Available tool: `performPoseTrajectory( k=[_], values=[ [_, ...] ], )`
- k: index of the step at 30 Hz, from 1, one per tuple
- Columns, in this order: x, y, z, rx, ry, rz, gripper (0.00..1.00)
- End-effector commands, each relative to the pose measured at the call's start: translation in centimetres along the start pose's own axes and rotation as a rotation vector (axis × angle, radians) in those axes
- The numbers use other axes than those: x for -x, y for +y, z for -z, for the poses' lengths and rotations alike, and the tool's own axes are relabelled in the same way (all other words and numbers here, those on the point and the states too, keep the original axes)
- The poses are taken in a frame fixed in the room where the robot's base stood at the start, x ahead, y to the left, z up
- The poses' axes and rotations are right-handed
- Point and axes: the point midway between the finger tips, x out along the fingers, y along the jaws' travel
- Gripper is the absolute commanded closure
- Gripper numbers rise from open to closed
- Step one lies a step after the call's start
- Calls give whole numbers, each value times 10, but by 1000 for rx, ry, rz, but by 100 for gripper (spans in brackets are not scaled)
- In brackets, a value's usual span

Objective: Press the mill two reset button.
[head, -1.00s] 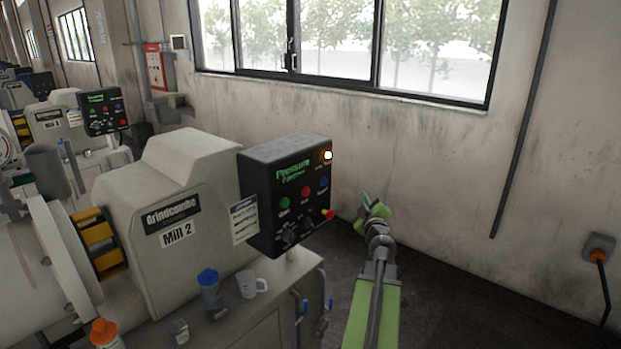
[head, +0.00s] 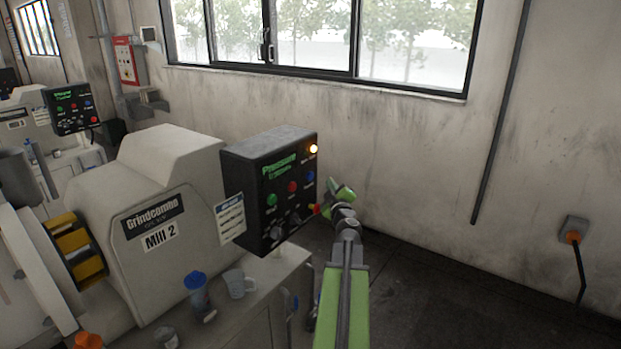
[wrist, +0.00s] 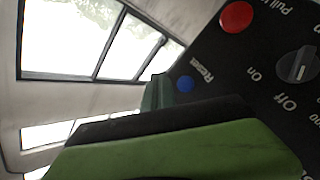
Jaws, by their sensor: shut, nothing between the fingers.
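The Mill 2 control box (head: 240,190) is black and stands at the end of the cream mill. Its blue button (head: 309,176) sits at the right of the button row. In the wrist view this blue button (wrist: 184,84) has the label "Reset" beside it. My gripper (head: 338,188) is shut and empty, just right of the box face. In the wrist view my gripper's green and dark finger (wrist: 157,94) lies close to the blue button. I cannot tell whether they touch.
A blue-capped bottle (head: 197,292) and mug (head: 238,284) stand below. Right floor is clear.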

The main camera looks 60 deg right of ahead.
Motion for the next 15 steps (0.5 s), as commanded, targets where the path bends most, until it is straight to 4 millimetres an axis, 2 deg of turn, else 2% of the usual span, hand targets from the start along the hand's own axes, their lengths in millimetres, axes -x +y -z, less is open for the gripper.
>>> performPoseTrajectory(
  k=[6, 15],
  values=[
    [-22, -16, 16, 0, 2, 1, 100],
    [-32, -24, 24, 0, 1, 1, 100]
  ],
)
